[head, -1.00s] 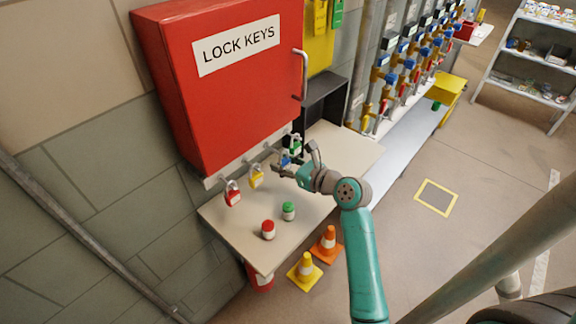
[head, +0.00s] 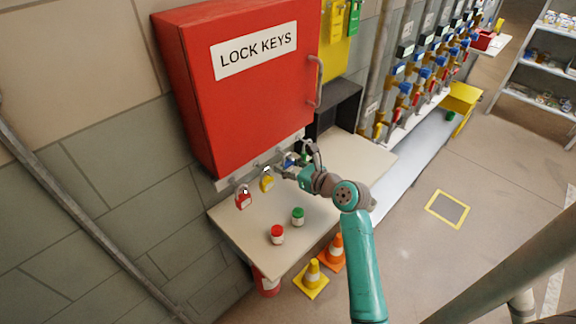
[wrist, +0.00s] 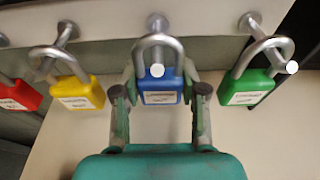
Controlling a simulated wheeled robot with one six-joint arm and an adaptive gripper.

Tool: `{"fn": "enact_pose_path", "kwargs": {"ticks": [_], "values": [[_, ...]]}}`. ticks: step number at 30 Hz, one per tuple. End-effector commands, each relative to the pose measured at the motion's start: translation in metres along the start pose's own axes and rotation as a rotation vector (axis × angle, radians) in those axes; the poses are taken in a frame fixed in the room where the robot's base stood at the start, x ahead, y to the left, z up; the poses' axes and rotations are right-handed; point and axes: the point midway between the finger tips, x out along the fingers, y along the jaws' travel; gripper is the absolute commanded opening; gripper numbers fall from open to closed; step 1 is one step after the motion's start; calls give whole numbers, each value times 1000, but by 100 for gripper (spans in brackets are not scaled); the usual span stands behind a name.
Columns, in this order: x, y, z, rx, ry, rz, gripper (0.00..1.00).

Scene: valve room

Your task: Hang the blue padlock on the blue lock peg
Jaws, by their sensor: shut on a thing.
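The blue padlock (wrist: 160,88) hangs upright between my gripper's fingers (wrist: 160,98) in the wrist view. My gripper is shut on its body from both sides. The blue padlock's steel shackle surrounds the round end of the lock peg (wrist: 158,70), which shows inside the loop. Whether the shackle rests on the peg I cannot tell. In the head view my gripper (head: 286,171) is at the peg row under the red cabinet, and the blue padlock (head: 290,159) is small and partly hidden by it.
A yellow padlock (wrist: 78,93) and a red padlock (wrist: 18,95) hang left, a green padlock (wrist: 250,88) right. The red cabinet (head: 240,90) is above. A red-lidded jar (head: 277,234) and green-lidded jar (head: 298,216) stand on the table (head: 240,232), whose front is otherwise clear.

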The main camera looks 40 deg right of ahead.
Motion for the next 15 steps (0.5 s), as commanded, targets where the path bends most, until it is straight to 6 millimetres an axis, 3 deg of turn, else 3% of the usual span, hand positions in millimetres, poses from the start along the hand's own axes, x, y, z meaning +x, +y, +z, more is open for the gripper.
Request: {"fn": "enact_pose_path", "kwargs": {"ticks": [13,14,15], "values": [[0,0,0,0,-1,0,3],[0,0,0,0,-1,0,44],[0,0,0,0,-1,0,55]]}}
